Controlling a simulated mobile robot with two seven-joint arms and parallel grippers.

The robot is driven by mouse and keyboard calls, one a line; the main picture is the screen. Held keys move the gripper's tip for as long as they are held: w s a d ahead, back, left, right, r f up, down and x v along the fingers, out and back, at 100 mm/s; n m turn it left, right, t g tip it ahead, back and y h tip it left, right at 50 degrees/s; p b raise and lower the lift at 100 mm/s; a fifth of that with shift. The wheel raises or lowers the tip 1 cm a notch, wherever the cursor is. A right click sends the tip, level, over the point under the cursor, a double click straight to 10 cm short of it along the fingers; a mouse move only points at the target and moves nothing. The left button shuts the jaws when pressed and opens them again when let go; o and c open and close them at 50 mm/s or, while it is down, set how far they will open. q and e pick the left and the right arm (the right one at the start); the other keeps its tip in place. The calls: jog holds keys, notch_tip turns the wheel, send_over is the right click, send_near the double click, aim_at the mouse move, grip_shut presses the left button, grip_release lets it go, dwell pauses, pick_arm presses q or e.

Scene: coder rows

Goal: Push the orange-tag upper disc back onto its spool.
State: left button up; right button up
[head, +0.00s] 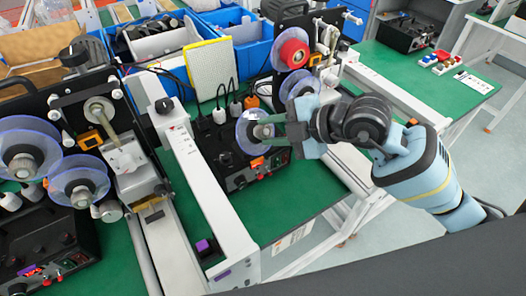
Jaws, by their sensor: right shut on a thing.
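My right gripper (272,131) reaches in from the right and is shut on a clear disc (242,127) with a bluish rim and grey hub. The disc is in front of the right coder's black control box (230,165), apart from the rolls behind it. An orange tag (257,162) shows on that box below the disc. On the right coder, a red-cored roll with a clear disc (291,48) is above another clear disc (298,82), partly hidden by my gripper. I cannot tell which spool the held disc belongs to. My left gripper is not in view.
The left coder (60,105) carries two clear-disc spools (25,148). A white conveyor rail (210,195) runs between the coders. Blue bins (250,45) stand behind. The green bench top (300,200) is clear in front of the right control box.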

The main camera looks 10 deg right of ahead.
jog(key=w+d+r+t+y+b, duration=0.1)
jog(key=w+d+r+t+y, duration=0.1)
jog(key=d+r+t, duration=0.3)
jog(key=m+t, duration=0.2)
jog(key=t, duration=0.1)
send_near(296, 56)
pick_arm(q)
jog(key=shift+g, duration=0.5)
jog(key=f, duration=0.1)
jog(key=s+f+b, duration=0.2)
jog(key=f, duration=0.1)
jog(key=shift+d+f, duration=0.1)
pick_arm(e)
jog(key=w+a, duration=0.2)
jog(key=shift+w+a+r+h, duration=0.1)
jog(key=shift+a+r+h, duration=0.15)
jog(key=shift+h, duration=0.15)
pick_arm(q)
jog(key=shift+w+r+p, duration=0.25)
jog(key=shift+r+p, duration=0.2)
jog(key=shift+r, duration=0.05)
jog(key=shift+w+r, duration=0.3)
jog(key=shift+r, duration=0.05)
pick_arm(e)
jog(key=shift+r, duration=0.1)
pick_arm(q)
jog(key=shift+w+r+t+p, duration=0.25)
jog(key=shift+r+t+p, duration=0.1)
jog(key=shift+p, duration=0.1)
dwell(0.7)
